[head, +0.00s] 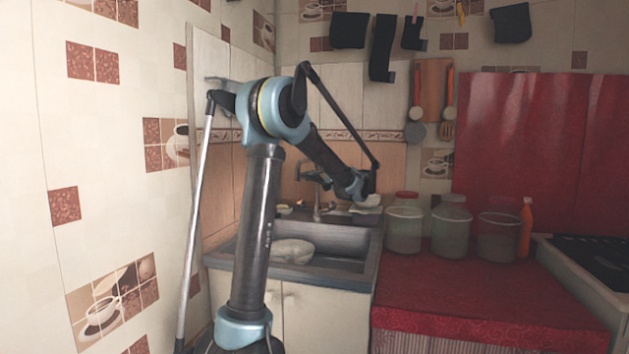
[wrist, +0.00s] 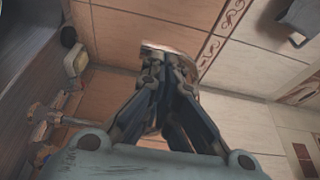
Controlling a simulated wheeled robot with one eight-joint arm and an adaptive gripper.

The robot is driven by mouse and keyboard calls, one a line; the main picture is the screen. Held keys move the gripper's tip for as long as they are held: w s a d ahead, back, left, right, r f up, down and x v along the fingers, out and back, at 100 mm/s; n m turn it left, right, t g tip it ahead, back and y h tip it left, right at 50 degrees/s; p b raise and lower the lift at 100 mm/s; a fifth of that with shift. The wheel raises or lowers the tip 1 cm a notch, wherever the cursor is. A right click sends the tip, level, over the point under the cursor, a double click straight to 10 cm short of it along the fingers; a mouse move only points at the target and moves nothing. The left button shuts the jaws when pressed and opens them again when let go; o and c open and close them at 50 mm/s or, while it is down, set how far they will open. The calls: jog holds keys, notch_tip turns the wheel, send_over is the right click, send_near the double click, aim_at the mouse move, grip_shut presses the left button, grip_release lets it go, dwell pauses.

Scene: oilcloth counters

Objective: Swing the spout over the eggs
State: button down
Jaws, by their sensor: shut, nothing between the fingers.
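The tap (head: 316,203) stands at the back of the sink, and its thin spout (head: 318,178) shows above the basin, left of my gripper. Which way the spout points is hard to tell. A pale rounded thing (head: 293,250) lies in the basin; I cannot make out whether it is eggs or a dish. My gripper (head: 362,193) is over the back right of the sink, apart from the tap. In the wrist view my gripper (wrist: 168,60) has its fingers together and holds nothing. A metal tap part (wrist: 42,116) shows at the lower left there.
The dark sink (head: 345,272) sits in a white cabinet by the tiled wall. Several jars (head: 404,228) and an orange bottle (head: 525,228) stand to the right on the red counter (head: 480,300). Its front is clear. Utensils (head: 448,110) hang behind. A sponge-like block (wrist: 75,60) shows in the wrist view.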

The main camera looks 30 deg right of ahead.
jog(key=shift+w+a, duration=0.15)
jog(key=shift+w, duration=0.2)
jog(key=shift+w+a, duration=0.45)
jog(key=shift+w, duration=0.05)
jog(key=shift+s, duration=0.15)
jog(key=v, duration=1.3)
jog(key=shift+s, duration=0.4)
jog(key=shift+a, duration=0.2)
